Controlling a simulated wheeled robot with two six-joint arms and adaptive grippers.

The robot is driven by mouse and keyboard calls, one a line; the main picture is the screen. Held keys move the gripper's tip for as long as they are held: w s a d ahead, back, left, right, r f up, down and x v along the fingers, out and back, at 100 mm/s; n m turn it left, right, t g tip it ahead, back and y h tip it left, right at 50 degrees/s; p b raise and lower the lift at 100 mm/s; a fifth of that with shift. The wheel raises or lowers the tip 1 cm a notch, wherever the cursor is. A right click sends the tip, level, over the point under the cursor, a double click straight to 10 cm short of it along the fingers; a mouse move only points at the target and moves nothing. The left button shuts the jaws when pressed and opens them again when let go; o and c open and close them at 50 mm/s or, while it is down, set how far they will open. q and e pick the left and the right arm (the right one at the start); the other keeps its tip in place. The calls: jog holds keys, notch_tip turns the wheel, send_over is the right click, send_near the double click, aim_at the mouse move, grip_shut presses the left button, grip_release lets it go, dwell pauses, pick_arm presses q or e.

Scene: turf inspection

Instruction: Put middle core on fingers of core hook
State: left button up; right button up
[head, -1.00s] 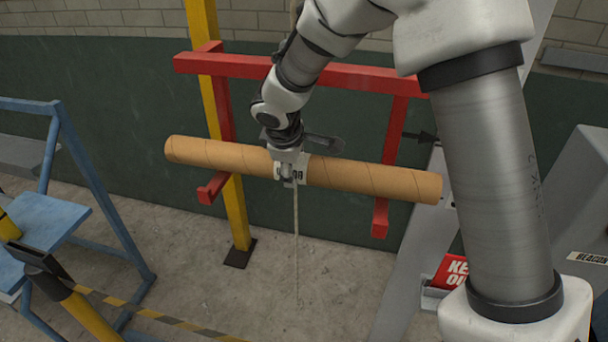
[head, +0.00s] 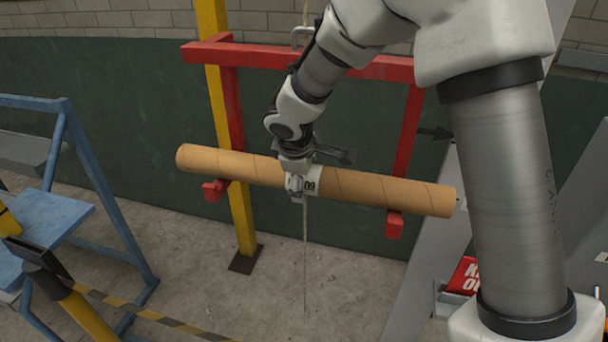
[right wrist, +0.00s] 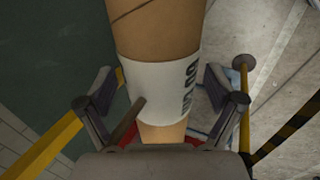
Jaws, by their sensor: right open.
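The middle core (head: 385,190) is a long brown cardboard tube with a white numbered label, lying across the red core hook (head: 270,57), slightly lower at its right end. The hook's left finger (head: 216,190) and right finger (head: 394,224) show just below the tube, which appears to rest on them. My right gripper (head: 298,185) is at the label from above. In the right wrist view its open jaws (right wrist: 160,95) straddle the core (right wrist: 158,35), with gaps visible at both sides. My left gripper is not in view.
A yellow post (head: 243,215) stands behind the core's left part. A blue frame (head: 50,215) is at the left, with a striped barrier (head: 150,315) in front. A grey slanted structure and a red sign (head: 465,277) are at the right. A thin rope hangs mid-picture.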

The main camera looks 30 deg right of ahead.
jog(key=shift+s+r, duration=0.1)
jog(key=shift+r, duration=0.6)
jog(key=v, duration=1.1)
jog(key=shift+a+f, duration=0.1)
jog(key=shift+f, duration=0.05)
